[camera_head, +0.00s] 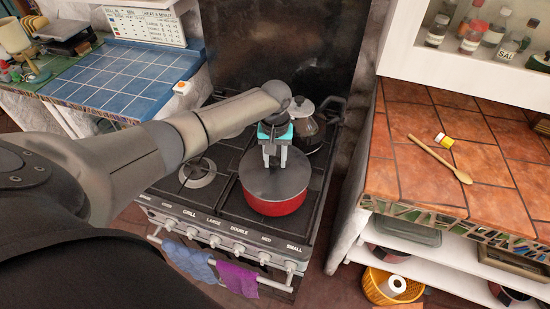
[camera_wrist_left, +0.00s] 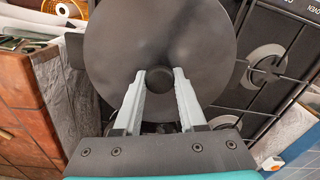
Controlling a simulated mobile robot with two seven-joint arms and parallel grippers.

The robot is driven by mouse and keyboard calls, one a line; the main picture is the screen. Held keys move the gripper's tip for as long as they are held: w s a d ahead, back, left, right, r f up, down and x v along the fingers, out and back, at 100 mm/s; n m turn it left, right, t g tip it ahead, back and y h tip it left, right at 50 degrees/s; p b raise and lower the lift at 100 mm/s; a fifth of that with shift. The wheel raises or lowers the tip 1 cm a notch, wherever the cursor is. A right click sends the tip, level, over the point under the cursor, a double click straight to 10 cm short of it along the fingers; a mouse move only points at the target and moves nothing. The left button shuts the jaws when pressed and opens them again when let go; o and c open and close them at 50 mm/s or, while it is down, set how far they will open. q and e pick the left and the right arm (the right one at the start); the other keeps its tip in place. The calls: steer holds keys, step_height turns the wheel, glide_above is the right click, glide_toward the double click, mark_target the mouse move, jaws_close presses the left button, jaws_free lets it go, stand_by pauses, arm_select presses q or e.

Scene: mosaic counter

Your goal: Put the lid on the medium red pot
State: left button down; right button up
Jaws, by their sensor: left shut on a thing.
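The medium red pot (camera_head: 276,208) stands on the front right part of the stove. Its dark grey round lid (camera_head: 270,184) covers its top; I cannot tell whether the lid rests on the rim or is slightly above it. My left gripper (camera_head: 274,160) comes down over the lid, with its fingers shut on the knob. In the left wrist view the lid (camera_wrist_left: 175,35) fills the upper middle, and its dark round knob (camera_wrist_left: 158,79) is between the tips of the left gripper (camera_wrist_left: 160,84). The pot's inside is hidden. My right gripper is not in view.
A blue tiled counter (camera_head: 120,80) is at left.

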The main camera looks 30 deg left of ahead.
arm_select(q)
steer(key=shift+c, duration=2)
jaws_free()
steer(key=shift+o, duration=0.4)
steer(key=o, duration=0.3)
steer(key=shift+r, duration=0.1)
step_height(320, 180, up, 7)
steer(key=p, duration=0.8)
